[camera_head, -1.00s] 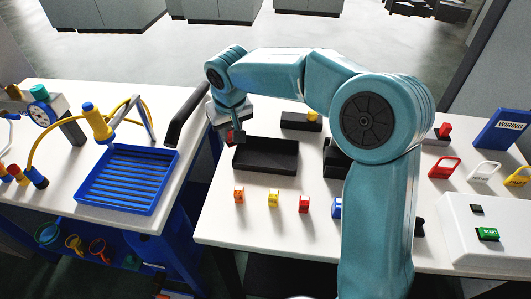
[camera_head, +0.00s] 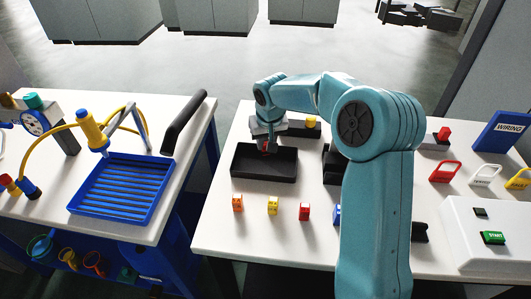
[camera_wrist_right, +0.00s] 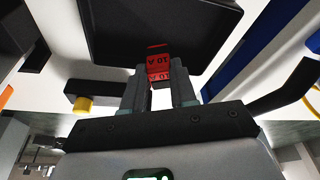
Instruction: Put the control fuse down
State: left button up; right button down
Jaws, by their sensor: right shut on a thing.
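My right gripper (camera_head: 267,147) is over the black tray (camera_head: 263,178) on the white table, near its back edge. In the right wrist view the gripper (camera_wrist_right: 158,82) is shut on a red fuse (camera_wrist_right: 157,62) marked 10 A, taken here as the control fuse. The black tray (camera_wrist_right: 100,35) shows behind the fuse in that view. I cannot tell whether the fuse touches the tray floor. The tray looks otherwise empty. My left gripper is not in view.
An orange fuse (camera_head: 238,203), a yellow one (camera_head: 272,206) and a red one (camera_head: 304,211) stand in front of the tray. A dark block with a yellow knob (camera_head: 311,121) is behind it. A blue ribbed tray (camera_head: 122,190) is on the left table. My arm hides part of the table.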

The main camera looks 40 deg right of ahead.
aim_at(266, 154)
notch_tip(266, 154, down, 4)
jog(key=shift+f, duration=0.55)
jog(key=shift+f, duration=0.1)
jog(key=c, duration=0.9)
grip_release()
